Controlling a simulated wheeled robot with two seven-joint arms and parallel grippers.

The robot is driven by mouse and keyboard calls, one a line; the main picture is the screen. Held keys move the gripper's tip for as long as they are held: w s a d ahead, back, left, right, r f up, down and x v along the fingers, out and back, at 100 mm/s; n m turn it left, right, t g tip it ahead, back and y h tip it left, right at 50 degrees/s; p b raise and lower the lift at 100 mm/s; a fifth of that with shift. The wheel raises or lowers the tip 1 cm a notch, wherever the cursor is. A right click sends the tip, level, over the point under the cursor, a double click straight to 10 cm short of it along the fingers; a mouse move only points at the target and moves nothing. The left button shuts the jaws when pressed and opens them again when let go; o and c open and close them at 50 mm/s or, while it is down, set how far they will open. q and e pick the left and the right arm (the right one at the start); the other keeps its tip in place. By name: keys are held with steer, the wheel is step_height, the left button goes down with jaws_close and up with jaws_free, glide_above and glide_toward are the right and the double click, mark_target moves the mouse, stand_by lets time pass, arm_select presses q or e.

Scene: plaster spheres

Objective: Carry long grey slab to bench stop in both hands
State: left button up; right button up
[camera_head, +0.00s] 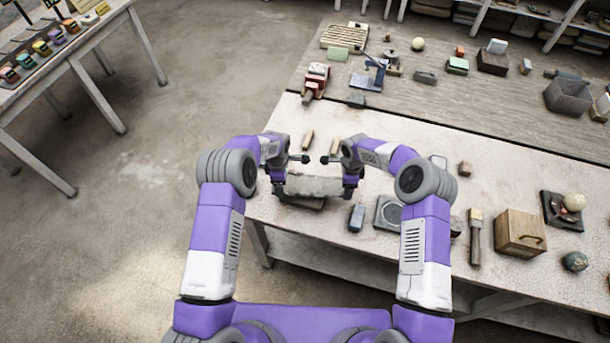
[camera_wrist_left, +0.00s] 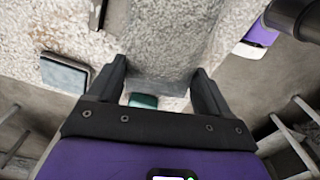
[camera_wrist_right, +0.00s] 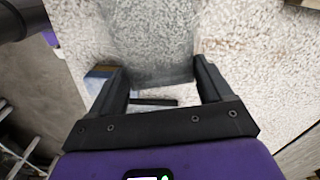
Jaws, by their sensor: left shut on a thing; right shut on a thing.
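The long grey slab (camera_head: 314,186) is held level between my two grippers near the left end of the bench in the head view. My left gripper (camera_head: 278,188) is shut on its left end, and the left wrist view shows the rough grey slab (camera_wrist_left: 164,45) between the fingers (camera_wrist_left: 160,82). My right gripper (camera_head: 349,188) is shut on its right end, and the right wrist view shows the slab (camera_wrist_right: 150,40) between the fingers (camera_wrist_right: 162,85). I cannot tell which item is the bench stop. A dark flat piece (camera_head: 303,203) shows just below the slab.
On the bench (camera_head: 330,240), a small blue-grey block (camera_head: 356,218) and a square plate with a ring (camera_head: 389,213) lie right of the slab. A red vise-like tool (camera_head: 315,80) stands behind.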

arm_select(q)
steer(key=shift+w+r, duration=0.15)
steer(key=shift+w, duration=0.35)
arm_select(e)
steer(key=shift+w+r, duration=0.1)
steer(key=shift+w, duration=0.35)
arm_select(q)
steer(key=shift+s+r, duration=0.15)
steer(key=shift+s, duration=0.25)
arm_select(e)
steer(key=shift+s+r, duration=0.15)
steer(key=shift+s, duration=0.25)
arm_select(q)
steer(key=shift+w+f, duration=0.15)
steer(key=shift+f, duration=0.1)
arm_select(e)
steer(key=shift+w+f, duration=0.15)
steer(key=shift+f, duration=0.1)
arm_select(q)
steer(key=shift+f+b, duration=0.2)
steer(key=shift+b, duration=0.25)
arm_select(e)
steer(key=shift+f, duration=0.2)
